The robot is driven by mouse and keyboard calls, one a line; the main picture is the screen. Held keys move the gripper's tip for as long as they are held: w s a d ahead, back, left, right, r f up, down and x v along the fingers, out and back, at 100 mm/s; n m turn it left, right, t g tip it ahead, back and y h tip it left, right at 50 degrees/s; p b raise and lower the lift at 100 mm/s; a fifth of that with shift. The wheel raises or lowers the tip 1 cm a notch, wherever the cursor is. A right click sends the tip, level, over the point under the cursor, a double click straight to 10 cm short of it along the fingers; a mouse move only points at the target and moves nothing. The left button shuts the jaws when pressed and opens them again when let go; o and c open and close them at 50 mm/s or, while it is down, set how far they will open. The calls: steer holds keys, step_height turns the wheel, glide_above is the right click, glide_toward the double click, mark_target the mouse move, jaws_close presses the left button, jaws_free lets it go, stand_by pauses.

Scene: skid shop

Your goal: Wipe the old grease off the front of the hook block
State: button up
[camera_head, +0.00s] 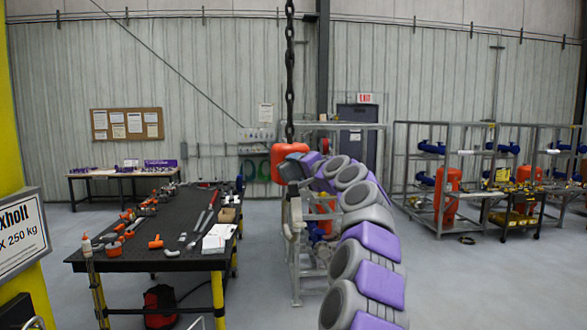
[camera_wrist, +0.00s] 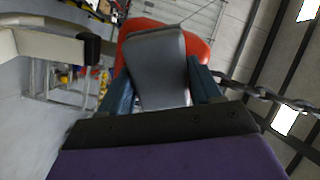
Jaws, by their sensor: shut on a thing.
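The orange-red hook block (camera_head: 282,160) hangs from a dark chain (camera_head: 290,80) in the head view. My gripper (camera_head: 293,170) is at its right side in the picture and overlaps it. In the wrist view the hook block (camera_wrist: 193,43) shows behind a smooth grey thing (camera_wrist: 158,70), perhaps a wiping pad or cloth. My gripper (camera_wrist: 162,88) is shut on this grey thing, with a blue finger on either side. The grey thing hides the middle of the block. I cannot tell whether it touches the block. No grease is visible, and the hook is not clearly seen.
A black workbench (camera_head: 150,235) with pipe fittings and tools stands at the left. A metal frame stand (camera_head: 296,245) is below the block. Racks (camera_head: 440,190) with blue and red equipment stand at the right. A yellow post (camera_head: 22,150) is at the left edge.

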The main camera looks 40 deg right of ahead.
steer(key=shift+s+d+r+p, duration=0.1)
steer(key=shift+s+d+p, duration=0.1)
steer(key=shift+d, duration=0.2)
steer(key=shift+s+d+p, duration=0.1)
steer(key=shift+d+p, duration=0.1)
steer(key=shift+d, duration=0.2)
steer(key=shift+d+p, duration=0.65)
steer(key=shift+p, duration=0.05)
steer(key=shift+s+d+p, duration=0.15)
steer(key=shift+d+p, duration=0.4)
steer(key=shift+s+d+p, duration=0.15)
steer(key=shift+d+p, duration=0.35)
steer(key=shift+d, duration=0.05)
steer(key=shift+a, duration=0.1)
steer(key=shift+w+a+b, duration=0.15)
steer(key=shift+a+b, duration=0.25)
steer(key=shift+b, duration=0.1)
steer(key=shift+w+a+b, duration=0.2)
steer(key=shift+a+b, duration=0.15)
steer(key=shift+a, duration=0.4)
steer(key=shift+w+a+b, duration=0.2)
steer(key=shift+a+b, duration=0.15)
steer(key=shift+a, duration=0.35)
steer(key=shift+a, duration=0.1)
